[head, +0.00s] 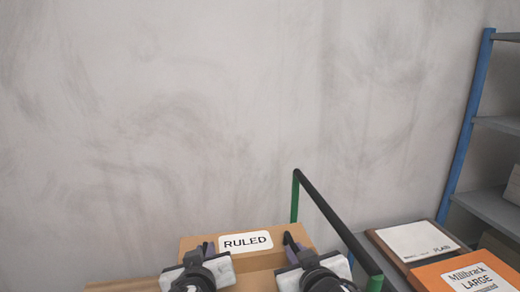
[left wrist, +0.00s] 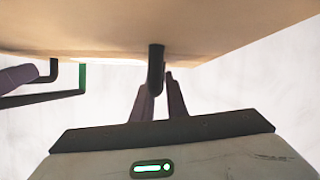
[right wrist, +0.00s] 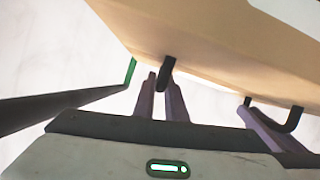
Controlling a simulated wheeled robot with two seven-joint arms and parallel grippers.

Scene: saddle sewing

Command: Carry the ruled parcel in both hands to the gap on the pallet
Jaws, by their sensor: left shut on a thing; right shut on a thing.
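The ruled parcel (head: 262,262) is a brown carton with a white "RULED" label, low in the middle of the head view. Black strap-like handles stand at its near side. My left gripper (head: 207,250) is shut on the parcel's left handle; the left wrist view shows this handle (left wrist: 156,68) between the fingers, under the carton (left wrist: 230,30). My right gripper (head: 291,246) is shut on the right handle, and the right wrist view shows that handle (right wrist: 167,72) between its fingers. The pallet and its gap cannot be made out.
A black rail (head: 335,218) on green posts runs close to the parcel's right. Beyond it lie a white-topped box marked "PLAIN" (head: 412,240) and an orange "LARGE" box (head: 435,275). A blue-posted shelf (head: 468,115) stands at right. Brown board (head: 125,285) shows at lower left.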

